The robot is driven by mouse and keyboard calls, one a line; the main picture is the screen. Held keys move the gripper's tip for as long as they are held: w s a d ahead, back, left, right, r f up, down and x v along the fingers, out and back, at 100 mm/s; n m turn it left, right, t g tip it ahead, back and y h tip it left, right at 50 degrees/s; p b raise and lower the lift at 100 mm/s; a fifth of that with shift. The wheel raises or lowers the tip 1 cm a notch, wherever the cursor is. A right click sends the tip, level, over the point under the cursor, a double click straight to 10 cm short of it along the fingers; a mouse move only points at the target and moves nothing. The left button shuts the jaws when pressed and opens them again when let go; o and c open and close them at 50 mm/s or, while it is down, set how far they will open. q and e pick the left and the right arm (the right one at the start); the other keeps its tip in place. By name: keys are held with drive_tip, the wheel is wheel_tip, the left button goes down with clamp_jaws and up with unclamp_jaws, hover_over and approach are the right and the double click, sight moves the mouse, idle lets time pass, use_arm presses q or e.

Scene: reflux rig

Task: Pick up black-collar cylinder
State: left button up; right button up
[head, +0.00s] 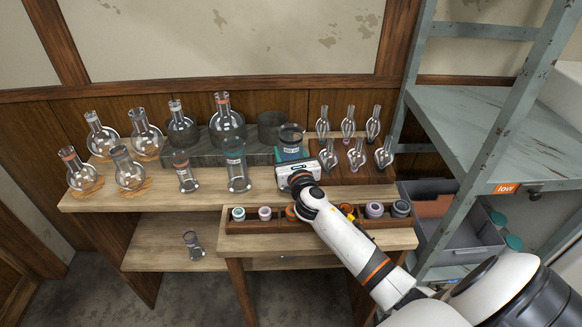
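Several clear glass cylinders are in the head view. One with a reddish-brown collar (184,172) and a taller one with a greenish-grey collar (237,170) stand on the bench's front part. A short, wide vessel with a dark rim (290,136) sits on a teal block behind the white device. A small cylinder with a dark collar (193,244) stands on the lower shelf at left. I cannot tell for sure which collar is black. My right gripper (301,180) is at the white device's front; its fingers are hidden. My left gripper is out of view.
Round flasks (83,172) crowd the bench's left, with more on a dark stone riser (205,155). Small flasks stand on a brown board (350,172) at right. A grey metal shelf (470,110) borders the right.

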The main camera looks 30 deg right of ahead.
drive_tip(key=shift+r, duration=0.1)
drive_tip(key=c, duration=0.5)
drive_tip(key=shift+r, duration=0.1)
drive_tip(key=shift+c, duration=0.2)
